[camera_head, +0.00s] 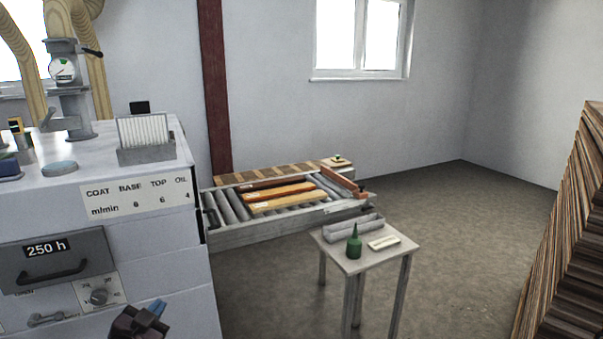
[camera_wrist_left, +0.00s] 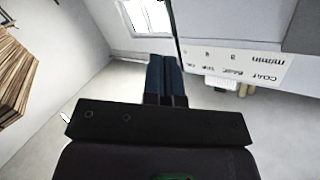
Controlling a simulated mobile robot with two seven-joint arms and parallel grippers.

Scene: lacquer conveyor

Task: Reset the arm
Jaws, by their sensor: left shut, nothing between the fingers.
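My left gripper (camera_head: 155,309) shows at the bottom of the head view, in front of the grey machine's lower right front. Its blue fingers are together with nothing between them. In the left wrist view the shut fingers (camera_wrist_left: 166,80) point away toward the wall and window, beside the machine. My right gripper is in neither view.
The grey machine (camera_head: 120,250) with a drawer and knob fills the left. A roller conveyor (camera_head: 225,237) with wooden boards extends from it. A small table (camera_head: 350,266) carries a green bottle (camera_head: 354,245). Stacked boards (camera_head: 565,240) stand at right; floor between is clear.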

